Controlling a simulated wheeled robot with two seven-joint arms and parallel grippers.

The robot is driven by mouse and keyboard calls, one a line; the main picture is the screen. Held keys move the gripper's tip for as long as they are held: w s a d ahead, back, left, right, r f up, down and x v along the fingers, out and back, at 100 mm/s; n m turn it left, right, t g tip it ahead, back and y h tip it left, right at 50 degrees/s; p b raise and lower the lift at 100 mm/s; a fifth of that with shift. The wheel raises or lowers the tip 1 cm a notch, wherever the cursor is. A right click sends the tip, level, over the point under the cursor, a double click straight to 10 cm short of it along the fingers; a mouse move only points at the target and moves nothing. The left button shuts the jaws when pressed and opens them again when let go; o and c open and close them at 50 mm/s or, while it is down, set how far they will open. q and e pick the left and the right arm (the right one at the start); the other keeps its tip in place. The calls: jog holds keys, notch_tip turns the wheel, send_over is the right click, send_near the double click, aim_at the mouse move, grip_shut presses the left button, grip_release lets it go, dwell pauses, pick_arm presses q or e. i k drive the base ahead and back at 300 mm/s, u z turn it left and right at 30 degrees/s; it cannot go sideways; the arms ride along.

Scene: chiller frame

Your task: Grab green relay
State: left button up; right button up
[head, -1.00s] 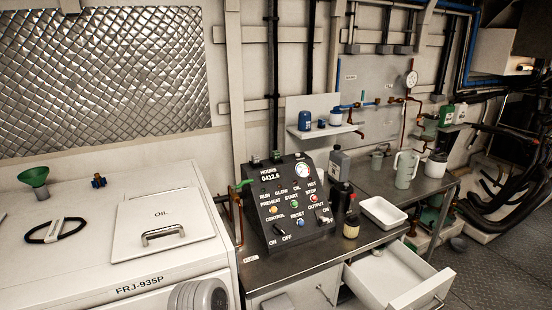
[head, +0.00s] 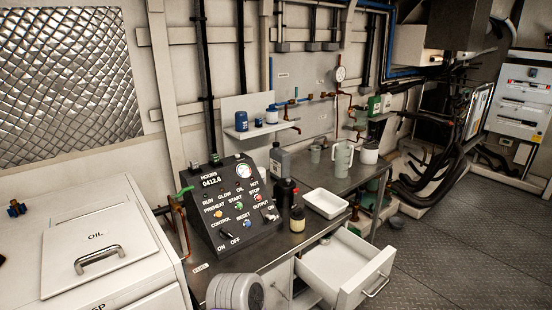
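I cannot clearly make out a green relay. The panel carries a gauge, coloured lamps and switches. Neither gripper shows in the head view. Only a grey rounded part, seemingly one of my arm links, shows at the bottom edge.
An open, empty-looking white drawer (head: 326,268) juts out at the lower right. A white OIL lid (head: 97,259) lies left.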

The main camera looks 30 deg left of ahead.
aim_at(215, 159)
jog(key=z, duration=0.95)
jog(key=i, duration=2.45)
jog(key=u, duration=3.25)
